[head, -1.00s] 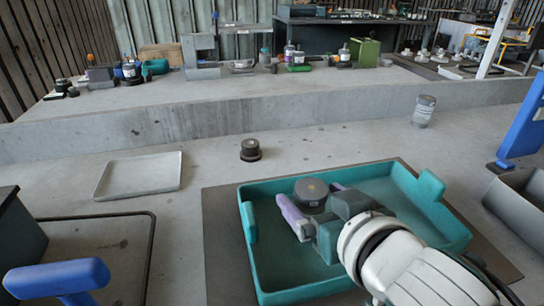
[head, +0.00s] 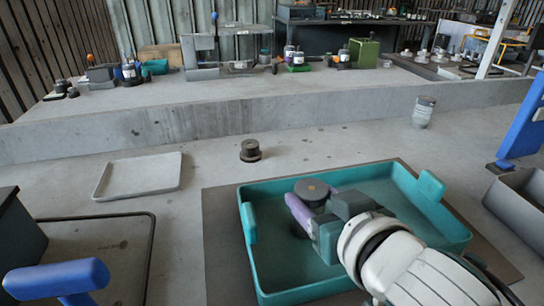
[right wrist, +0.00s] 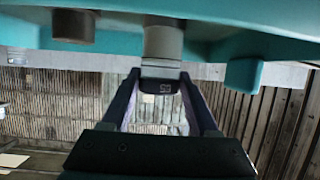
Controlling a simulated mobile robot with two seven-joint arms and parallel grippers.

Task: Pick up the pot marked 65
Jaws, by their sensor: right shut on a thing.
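The pot (head: 312,190) has a dark round top and sits inside the teal tray's area in the head view. My right gripper (head: 318,206) is shut on it, with a purple finger along its near left side. In the right wrist view, which is upside down, the pot's dark label (right wrist: 163,87) lies between the fingertips of my right gripper (right wrist: 163,98). Its digits look like 59 there, which reads 65 turned over. A grey cylinder (right wrist: 163,40) lines up with the label; I cannot tell if it belongs to the pot. My left gripper is out of view.
The teal tray (head: 262,280) has raised end blocks and lies on a dark mat (head: 225,240). Another dark pot (head: 250,151) stands behind it. A grey canister (head: 424,112) stands at right, near a grey bin (head: 520,215). A shallow pale tray (head: 138,175) lies left.

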